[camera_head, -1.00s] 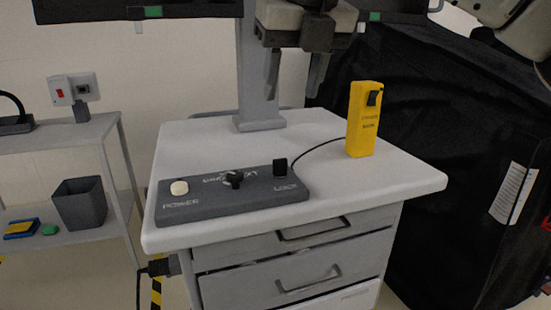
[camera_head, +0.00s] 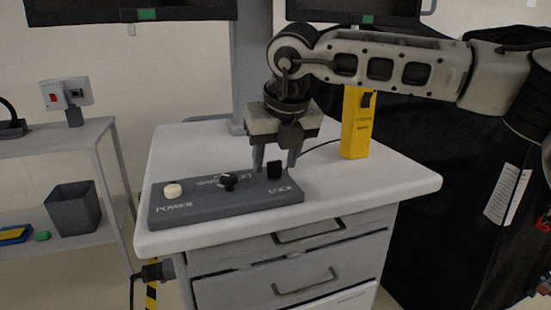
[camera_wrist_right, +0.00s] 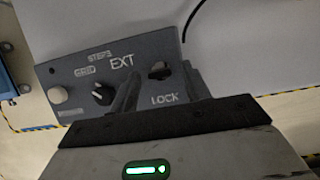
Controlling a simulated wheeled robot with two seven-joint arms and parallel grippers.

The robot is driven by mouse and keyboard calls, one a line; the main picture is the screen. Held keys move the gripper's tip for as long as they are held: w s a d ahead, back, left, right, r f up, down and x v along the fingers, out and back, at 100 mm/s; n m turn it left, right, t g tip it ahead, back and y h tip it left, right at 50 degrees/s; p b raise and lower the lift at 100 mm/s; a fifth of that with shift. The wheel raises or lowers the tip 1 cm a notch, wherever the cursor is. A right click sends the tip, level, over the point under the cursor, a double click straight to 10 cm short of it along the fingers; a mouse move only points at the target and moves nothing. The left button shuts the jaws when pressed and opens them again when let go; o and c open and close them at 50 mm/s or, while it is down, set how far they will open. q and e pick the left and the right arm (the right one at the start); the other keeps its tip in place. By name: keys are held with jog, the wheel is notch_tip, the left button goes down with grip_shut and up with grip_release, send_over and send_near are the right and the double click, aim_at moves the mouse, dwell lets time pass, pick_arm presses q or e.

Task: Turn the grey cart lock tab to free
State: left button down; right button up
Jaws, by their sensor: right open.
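The lock tab (camera_head: 275,171) is a small dark upright tab at the right end of the grey control panel (camera_head: 190,211), just above the word LOCK. In the right wrist view the tab (camera_wrist_right: 159,71) shows between the two finger tips. My right gripper (camera_head: 275,158) points down over that end of the panel, open, with one finger to each side of the tab. I cannot tell whether the fingers touch it. Nothing is held. My left gripper is out of view.
The panel lies on a white cart top (camera_head: 330,197) with drawers below. It also carries a black knob (camera_head: 229,181) and a cream button (camera_head: 173,190). A yellow box (camera_head: 355,138) stands behind on the right, near my arm. A black covered cart (camera_head: 440,190) fills the right.

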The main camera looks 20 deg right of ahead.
jog(key=shift+w+f, duration=0.1)
jog(key=shift+f, duration=0.1)
jog(key=c, duration=1)
